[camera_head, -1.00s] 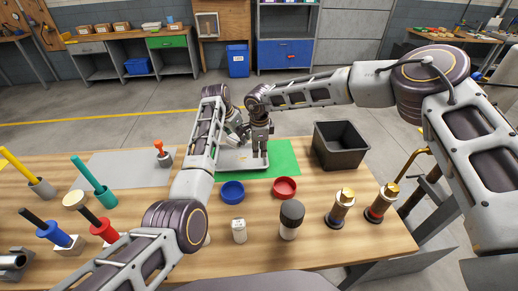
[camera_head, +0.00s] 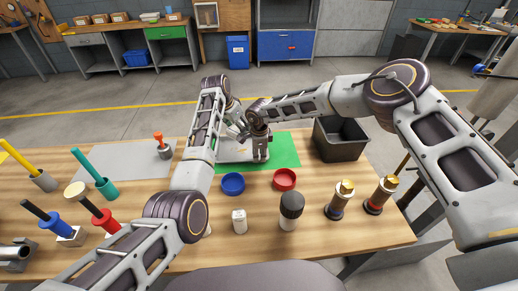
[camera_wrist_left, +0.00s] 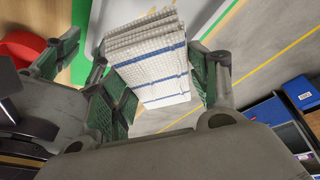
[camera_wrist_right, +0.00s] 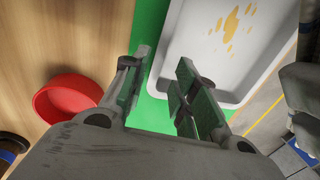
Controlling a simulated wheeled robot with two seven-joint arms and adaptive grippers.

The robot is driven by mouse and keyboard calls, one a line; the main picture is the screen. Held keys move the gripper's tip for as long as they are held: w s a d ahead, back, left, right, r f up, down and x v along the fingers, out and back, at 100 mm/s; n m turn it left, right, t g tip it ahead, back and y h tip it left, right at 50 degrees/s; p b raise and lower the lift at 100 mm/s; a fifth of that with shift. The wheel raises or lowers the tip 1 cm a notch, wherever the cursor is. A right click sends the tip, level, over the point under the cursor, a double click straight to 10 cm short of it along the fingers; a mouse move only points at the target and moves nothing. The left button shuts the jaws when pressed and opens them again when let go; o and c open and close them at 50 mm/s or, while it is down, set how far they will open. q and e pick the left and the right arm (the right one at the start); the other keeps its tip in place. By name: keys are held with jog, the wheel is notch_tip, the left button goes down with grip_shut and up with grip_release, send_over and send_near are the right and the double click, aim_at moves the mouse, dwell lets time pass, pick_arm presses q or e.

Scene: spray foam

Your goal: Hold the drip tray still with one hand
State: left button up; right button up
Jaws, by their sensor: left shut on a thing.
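The drip tray (camera_head: 230,155) is white and lies on a green mat (camera_head: 286,152), partly hidden by my arms. In the right wrist view the tray (camera_wrist_right: 196,40) has yellow-brown stains on its floor. My right gripper (camera_wrist_right: 162,92) is open and empty at the tray's edge, with one finger over the tray side and the other over the mat side. I cannot tell whether it touches the tray. My left gripper (camera_wrist_left: 158,90) is shut on a folded white cloth (camera_wrist_left: 150,60) with blue stripes, close to the tray.
A dark open bin (camera_head: 341,140) stands right of the mat. A blue cap (camera_head: 233,184) and a red cap (camera_head: 285,180) lie in front of it. A black-capped bottle (camera_head: 291,210) and brass-topped cylinders (camera_head: 340,200) stand nearer. Several handled tools stand at the left.

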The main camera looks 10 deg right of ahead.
jog(key=shift+w+f, duration=0.15)
jog(key=shift+f, duration=0.75)
jog(key=shift+w+f, duration=0.1)
jog(key=shift+f, duration=0.75)
grip_shut()
